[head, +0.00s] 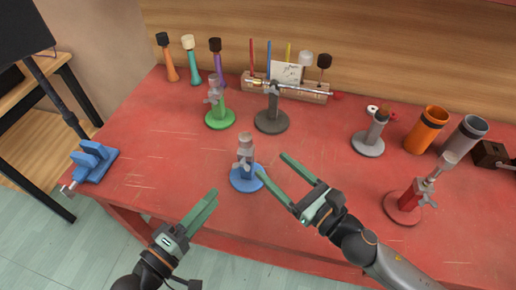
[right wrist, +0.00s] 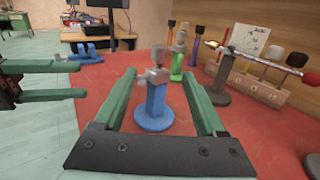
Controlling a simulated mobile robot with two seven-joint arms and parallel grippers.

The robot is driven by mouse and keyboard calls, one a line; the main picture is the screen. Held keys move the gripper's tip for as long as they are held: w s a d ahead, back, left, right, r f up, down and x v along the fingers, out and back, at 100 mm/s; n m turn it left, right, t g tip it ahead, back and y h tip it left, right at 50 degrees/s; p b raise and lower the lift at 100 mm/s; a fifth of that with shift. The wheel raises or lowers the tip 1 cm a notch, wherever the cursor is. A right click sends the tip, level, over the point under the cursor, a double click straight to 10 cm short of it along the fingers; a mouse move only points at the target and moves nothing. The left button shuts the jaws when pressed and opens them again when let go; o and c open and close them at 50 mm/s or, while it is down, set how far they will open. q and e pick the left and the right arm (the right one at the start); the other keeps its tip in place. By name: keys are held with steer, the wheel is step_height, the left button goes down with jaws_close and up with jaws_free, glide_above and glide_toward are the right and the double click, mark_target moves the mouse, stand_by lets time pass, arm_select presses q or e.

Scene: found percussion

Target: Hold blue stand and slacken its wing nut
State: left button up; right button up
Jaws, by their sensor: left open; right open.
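The blue stand (head: 247,178) stands upright near the front edge of the red table, with a round blue base. Its grey metal clamp and wing nut (head: 243,163) are at the top of the post. My right gripper (head: 272,178) is open, its green fingers just to the right of the stand. In the right wrist view the blue stand (right wrist: 154,108) shows ahead, between the lines of the two open fingers (right wrist: 164,95). My left gripper (head: 207,202) is in front and left of the stand, apart from it; it also shows at the left edge of the right wrist view (right wrist: 60,80).
A green stand (head: 220,115), a dark grey stand (head: 271,120) and a rack (head: 300,92) stand behind. A grey stand (head: 371,140), a red stand (head: 408,203) and orange cup (head: 427,130) are right. A blue vise (head: 93,162) sits at the left corner.

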mark_target(250, 145)
steer(key=x, duration=1.1)
steer(key=shift+a, duration=0.1)
jaws_close()
stand_by(0.3)
stand_by(1.1)
